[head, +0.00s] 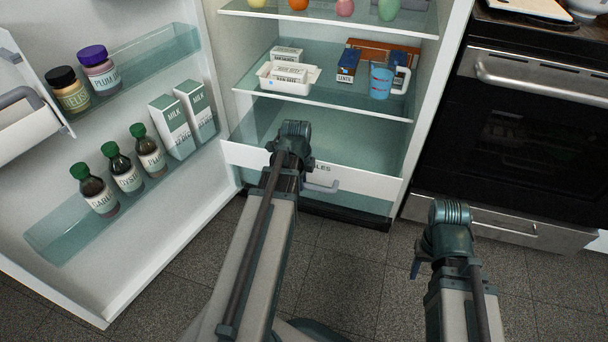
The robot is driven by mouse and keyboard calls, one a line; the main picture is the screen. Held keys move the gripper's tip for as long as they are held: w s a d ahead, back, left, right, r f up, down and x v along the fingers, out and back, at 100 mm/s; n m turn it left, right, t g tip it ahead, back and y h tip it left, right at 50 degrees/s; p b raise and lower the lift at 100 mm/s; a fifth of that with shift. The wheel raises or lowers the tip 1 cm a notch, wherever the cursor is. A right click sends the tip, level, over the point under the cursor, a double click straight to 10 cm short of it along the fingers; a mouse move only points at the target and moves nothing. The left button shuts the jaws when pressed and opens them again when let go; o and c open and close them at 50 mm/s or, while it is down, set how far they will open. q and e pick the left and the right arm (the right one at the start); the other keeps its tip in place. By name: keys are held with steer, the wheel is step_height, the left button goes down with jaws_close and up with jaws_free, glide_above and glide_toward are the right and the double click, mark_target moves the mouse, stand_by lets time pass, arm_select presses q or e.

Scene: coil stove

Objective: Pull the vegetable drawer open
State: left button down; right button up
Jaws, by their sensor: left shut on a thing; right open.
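The vegetable drawer (362,181) is at the bottom of the open fridge, with a white front, a partly covered label ending in "LES" and a grey bar handle (322,187). My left gripper (292,152) is at the drawer front, over the left part of the handle. It is shut on the handle, though my own arm hides its fingertips and the exact contact. The drawer front looks about in line with the fridge opening. My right gripper (437,250) is open and empty, low in front of the oven, to the right of the fridge.
The open fridge door (200,200) stands at the left, its racks holding jars, bottles and milk cartons. Above the drawer, a glass shelf (330,102) holds boxes and a blue cup (381,82). The oven (520,130) is at the right. The floor (345,270) ahead is clear.

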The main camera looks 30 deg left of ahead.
arm_select(q)
steer(key=c, duration=0.8)
jaws_free()
steer(key=shift+o, duration=0.2)
step_height(320, 180, up, 14)
steer(key=s+p, duration=0.2)
steer(key=p, duration=1.1)
steer(key=shift+s+d+f+p, duration=0.2)
steer(key=shift+d+p, duration=0.1)
